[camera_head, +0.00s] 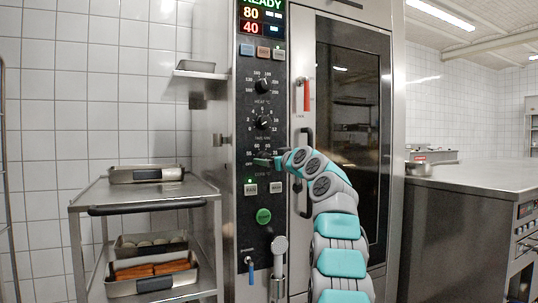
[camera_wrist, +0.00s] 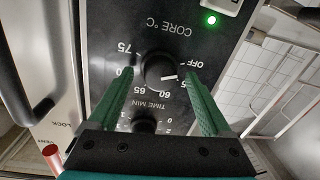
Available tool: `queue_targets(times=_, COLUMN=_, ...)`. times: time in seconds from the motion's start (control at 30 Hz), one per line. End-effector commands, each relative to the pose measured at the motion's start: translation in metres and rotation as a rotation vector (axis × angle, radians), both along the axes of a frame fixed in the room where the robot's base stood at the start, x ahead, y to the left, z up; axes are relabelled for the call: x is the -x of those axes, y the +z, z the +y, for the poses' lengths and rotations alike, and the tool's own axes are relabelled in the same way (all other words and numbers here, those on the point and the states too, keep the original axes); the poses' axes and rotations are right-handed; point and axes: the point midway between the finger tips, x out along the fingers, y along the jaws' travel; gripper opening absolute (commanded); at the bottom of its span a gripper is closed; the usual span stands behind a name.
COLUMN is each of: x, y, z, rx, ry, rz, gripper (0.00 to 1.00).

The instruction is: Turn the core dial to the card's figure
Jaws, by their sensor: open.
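The core dial (camera_wrist: 156,68) is a round black knob on the dark control panel, seen upside down in the wrist view under the words CORE °C. Its white pointer line appears to point near 55, between OFF and 60. My gripper (camera_wrist: 160,72) is open, with one green finger on each side of the dial; I cannot tell whether either touches it. In the head view my gripper (camera_head: 263,161) is at the panel and hides most of the core dial. I cannot make out a card with a readable figure.
The oven's control panel (camera_head: 262,120) has two other dials above, buttons (camera_head: 263,188) below and a green round button (camera_head: 264,216). The door handle (camera_head: 305,170) stands close right of the gripper. A steel trolley (camera_head: 145,195) with trays stands at left; a counter (camera_head: 465,180) is at right.

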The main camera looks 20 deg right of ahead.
Motion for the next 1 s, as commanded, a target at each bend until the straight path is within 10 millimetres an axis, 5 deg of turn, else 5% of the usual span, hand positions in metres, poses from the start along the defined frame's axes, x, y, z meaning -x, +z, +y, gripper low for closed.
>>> queue_targets(times=0.2, x=-0.0003, y=-0.0006, z=-0.0002, rx=0.000, ry=-0.001, rz=-0.001, gripper=0.83)
queue_targets(times=0.9, x=-0.0002, y=-0.0004, z=-0.0001, rx=0.001, ry=-0.001, rz=-0.001, gripper=0.04)
queue_targets(times=1.0, x=-0.0002, y=-0.0003, z=-0.0001, rx=0.001, ry=-0.001, rz=-0.001, gripper=0.00)
